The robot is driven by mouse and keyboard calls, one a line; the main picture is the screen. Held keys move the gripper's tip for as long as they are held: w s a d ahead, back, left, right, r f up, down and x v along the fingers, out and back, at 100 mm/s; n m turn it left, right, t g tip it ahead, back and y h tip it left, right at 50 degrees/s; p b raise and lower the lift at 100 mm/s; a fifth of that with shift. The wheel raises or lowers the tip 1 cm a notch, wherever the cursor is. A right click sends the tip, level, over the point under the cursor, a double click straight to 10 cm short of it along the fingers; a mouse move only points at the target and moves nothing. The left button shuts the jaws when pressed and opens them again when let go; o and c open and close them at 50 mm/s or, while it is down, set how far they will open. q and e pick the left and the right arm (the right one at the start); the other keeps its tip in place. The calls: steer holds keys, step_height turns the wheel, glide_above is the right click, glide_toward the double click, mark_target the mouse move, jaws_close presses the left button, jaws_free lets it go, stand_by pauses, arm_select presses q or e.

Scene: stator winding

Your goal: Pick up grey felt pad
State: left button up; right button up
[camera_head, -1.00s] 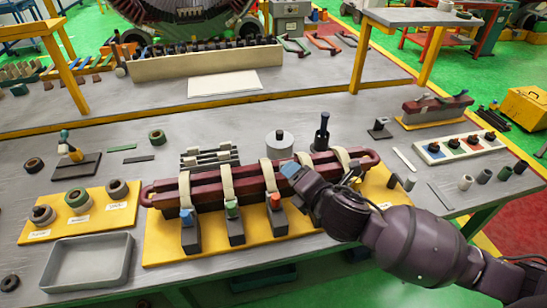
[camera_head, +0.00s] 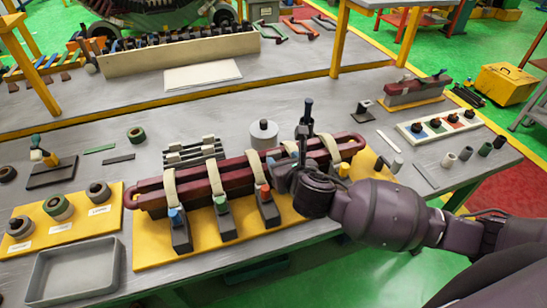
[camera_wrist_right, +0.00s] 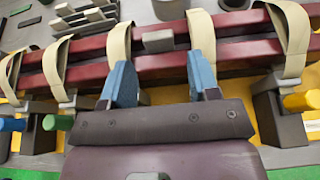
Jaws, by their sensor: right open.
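The red stator coil (camera_head: 205,185) with cream straps lies on a yellow fixture board (camera_head: 150,250). A small grey block (camera_wrist_right: 158,40), which looks like the felt pad, sits on the coil's red bars between two straps in the right wrist view. My right gripper (camera_wrist_right: 161,75) is open, its blue fingers pointing at the coil on the near side of the grey block, with nothing between them. In the head view the right gripper (camera_head: 277,172) is over the coil's near edge and hides the grey block. My left gripper is not in view.
Clamps with blue (camera_head: 176,216), green (camera_head: 221,204) and red (camera_head: 264,193) knobs line the coil's near side. A dark upright tool (camera_head: 306,125) and a grey cylinder (camera_head: 264,135) stand behind it. An empty grey tray (camera_head: 78,277) is at the front left.

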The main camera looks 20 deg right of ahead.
mark_target(274, 153)
steer(key=shift+x, duration=3.3)
steer(key=shift+a, duration=0.15)
steer(key=shift+c, duration=0.4)
steer(key=c, duration=0.6)
step_height(274, 153, up, 20)
steer(key=shift+p, duration=0.7)
